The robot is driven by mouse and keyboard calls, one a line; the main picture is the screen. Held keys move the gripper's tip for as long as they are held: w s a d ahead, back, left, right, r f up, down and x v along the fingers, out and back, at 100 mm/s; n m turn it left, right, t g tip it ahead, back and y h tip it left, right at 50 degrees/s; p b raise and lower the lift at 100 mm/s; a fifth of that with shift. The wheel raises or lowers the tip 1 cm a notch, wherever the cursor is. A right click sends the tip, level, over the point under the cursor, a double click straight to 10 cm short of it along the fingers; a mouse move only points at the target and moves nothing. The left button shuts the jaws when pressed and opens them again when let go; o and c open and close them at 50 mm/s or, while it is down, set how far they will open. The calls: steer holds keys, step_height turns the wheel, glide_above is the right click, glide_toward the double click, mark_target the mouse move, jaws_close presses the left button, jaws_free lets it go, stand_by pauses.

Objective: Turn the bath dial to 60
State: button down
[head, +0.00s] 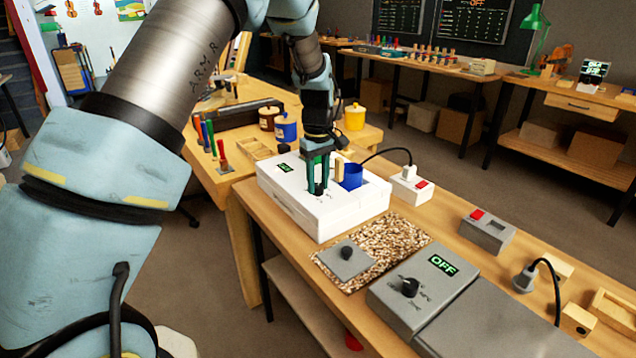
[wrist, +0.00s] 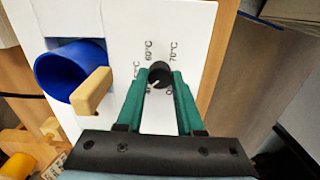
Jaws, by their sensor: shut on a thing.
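The white bath (head: 330,215) stands on the bench, with a blue pot (head: 351,177) that has a wooden handle set in its top. My gripper (head: 318,188) points down onto the top of the bath. In the wrist view my gripper's green fingers (wrist: 159,76) are shut on the black bath dial (wrist: 159,73), one on each side. Marks for 60°C and 70°C show beyond the dial; nearer marks are partly hidden by the fingers. A pale line on the dial points toward the lower left, away from the 60 mark. The bath's small green display (head: 286,168) is too small to read.
The blue pot (wrist: 74,72) and its wooden handle (wrist: 92,90) are close left of my fingers in the wrist view. A grey box reading OFF (head: 425,290) and a speckled mat (head: 400,238) lie in front.

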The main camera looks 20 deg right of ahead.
steer(key=m, duration=0.4)
steer(key=shift+m, duration=0.3)
steer(key=m, duration=0.5)
steer(key=shift+m+b, duration=0.3)
steer(key=m, duration=0.5)
steer(key=m+p, duration=0.1)
steer(key=m, duration=0.4)
steer(key=c, duration=0.5)
jaws_free()
steer(key=shift+c, duration=0.2)
